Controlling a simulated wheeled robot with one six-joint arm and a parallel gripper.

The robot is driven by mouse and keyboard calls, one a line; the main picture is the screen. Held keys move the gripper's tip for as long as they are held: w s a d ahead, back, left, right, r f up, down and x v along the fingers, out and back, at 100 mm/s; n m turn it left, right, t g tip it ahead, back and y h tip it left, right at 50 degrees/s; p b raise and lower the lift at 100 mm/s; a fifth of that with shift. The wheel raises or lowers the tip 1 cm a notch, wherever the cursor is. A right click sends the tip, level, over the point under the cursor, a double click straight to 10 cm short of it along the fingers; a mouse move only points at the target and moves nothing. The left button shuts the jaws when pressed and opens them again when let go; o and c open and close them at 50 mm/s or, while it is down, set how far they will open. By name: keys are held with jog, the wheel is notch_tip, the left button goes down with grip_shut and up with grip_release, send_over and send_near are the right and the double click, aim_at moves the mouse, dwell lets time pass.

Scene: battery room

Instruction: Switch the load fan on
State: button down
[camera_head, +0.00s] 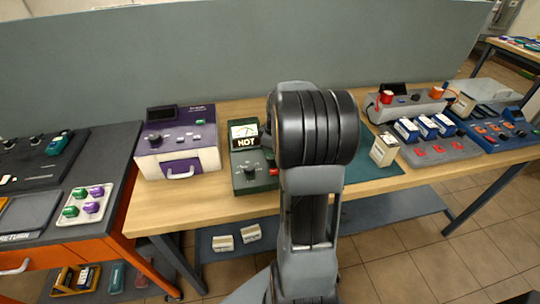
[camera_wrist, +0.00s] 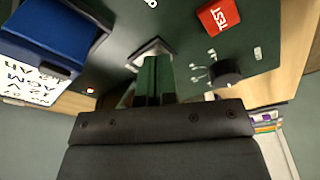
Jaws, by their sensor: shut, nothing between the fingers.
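In the wrist view a dark green panel (camera_wrist: 110,75) carries a red TEST button (camera_wrist: 218,16), a black knob (camera_wrist: 225,72) and a pale square plate (camera_wrist: 148,50). My gripper (camera_wrist: 157,62) is shut and empty, its green fingertips at or just over this plate. The fingers hide part of the plate, and whether they touch it is unclear. In the head view a green tester (camera_head: 252,183) with a meter and a HOT sign stands partly behind my arm, which hides my gripper. No fan can be made out, and no switch position is readable.
In the head view a purple and white device (camera_head: 178,135) stands left of the tester, and several batteries (camera_head: 424,127) stand at right.

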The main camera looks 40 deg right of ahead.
jog(key=shift+f, duration=0.3)
jog(key=shift+r+p, duration=2.35)
jog(key=shift+r, duration=1.2)
